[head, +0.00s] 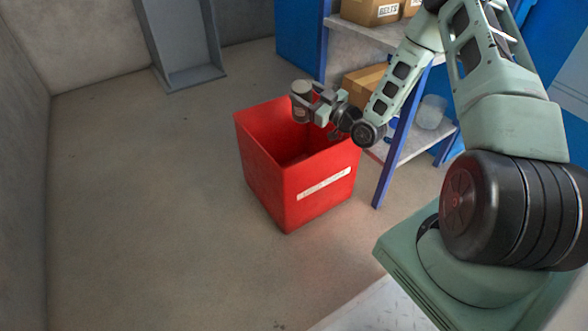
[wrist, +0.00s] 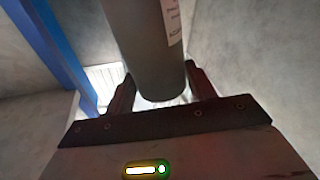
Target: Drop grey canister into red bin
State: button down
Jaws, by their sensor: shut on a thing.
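The grey canister (head: 300,102) is held upright in my gripper (head: 313,106), over the back part of the red bin's opening. My gripper is shut on it. In the wrist view the canister (wrist: 150,50), with a pale printed label, stands between the two dark fingers of my gripper (wrist: 160,90). The red bin (head: 262,180) stands on the floor with its top open and a white label strip on one side. The part of its inside that shows looks empty; its back right corner is hidden behind my gripper and arm.
A blue-framed shelf (head: 393,160) stands right behind the bin, close to my arm. It holds cardboard boxes (head: 366,80) and a clear container (head: 431,111). A grey steel column (head: 183,40) stands by the back wall. The floor left of the bin is clear.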

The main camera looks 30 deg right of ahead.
jog(key=shift+c, duration=2.2)
grip_release()
notch_tip(320, 180, up, 10)
jog(key=p, duration=0.5)
jog(key=shift+p, duration=0.4)
